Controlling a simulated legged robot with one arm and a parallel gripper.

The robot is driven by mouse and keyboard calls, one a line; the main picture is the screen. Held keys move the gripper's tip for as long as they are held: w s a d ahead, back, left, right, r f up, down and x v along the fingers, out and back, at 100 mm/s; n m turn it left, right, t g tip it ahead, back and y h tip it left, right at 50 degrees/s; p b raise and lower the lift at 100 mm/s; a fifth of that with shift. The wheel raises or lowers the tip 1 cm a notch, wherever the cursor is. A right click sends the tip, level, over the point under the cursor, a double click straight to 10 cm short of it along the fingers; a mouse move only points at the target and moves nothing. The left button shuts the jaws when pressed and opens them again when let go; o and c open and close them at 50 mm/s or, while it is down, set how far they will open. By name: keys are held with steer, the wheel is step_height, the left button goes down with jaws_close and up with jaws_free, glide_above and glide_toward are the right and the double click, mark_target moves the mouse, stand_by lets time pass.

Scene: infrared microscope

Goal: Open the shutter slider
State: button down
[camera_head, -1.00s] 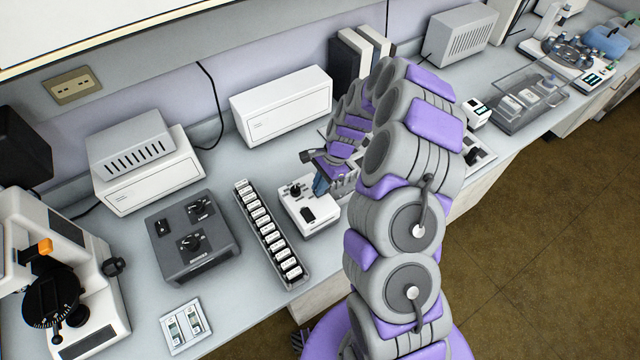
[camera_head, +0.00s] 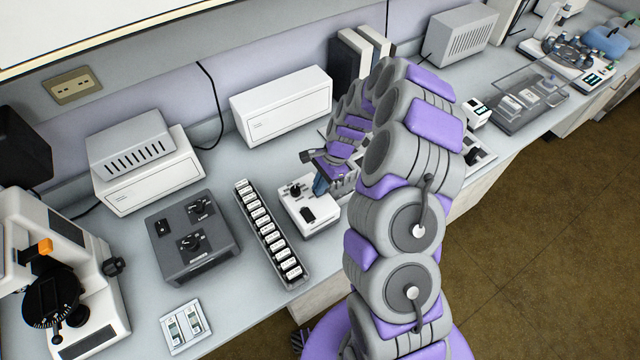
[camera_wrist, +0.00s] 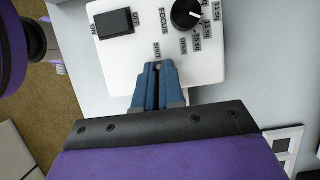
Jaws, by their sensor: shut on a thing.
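A white control box (camera_wrist: 120,62) fills the top of the wrist view; in the head view it (camera_head: 325,223) stands on the bench beside my forearm. It is printed FOCUS, SHUT and OPEN. My gripper (camera_wrist: 159,70) has its blue fingers closed together at the SHUT label, with OPEN to the right. They are shut on the small shutter slider (camera_wrist: 157,64), mostly hidden between the tips. In the head view my gripper (camera_head: 321,184) is at the box's right side, partly hidden by my arm.
The box also has a black rocker switch (camera_wrist: 114,23) and a black round knob (camera_wrist: 187,14) close to my fingers. A rack of slides (camera_head: 268,232) and a dark grey control unit (camera_head: 192,237) stand to the left. A white case (camera_head: 281,105) is behind.

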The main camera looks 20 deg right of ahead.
mark_target(308, 185)
stand_by(0.4)
steer(key=shift+w+a+p, duration=0.3)
steer(key=shift+w, duration=0.6)
steer(key=shift+w+a+p, duration=0.3)
steer(key=shift+w, duration=0.6)
steer(key=shift+w+r, duration=0.1)
steer(key=c, duration=1.2)
jaws_free()
steer(key=shift+w, duration=0.1)
steer(key=shift+c, duration=0.2)
steer(key=p+v, duration=0.2)
steer(key=v, duration=1.5)
steer(key=shift+p, duration=0.4)
steer(key=shift+a+r, duration=0.1)
steer(key=shift+r, duration=0.05)
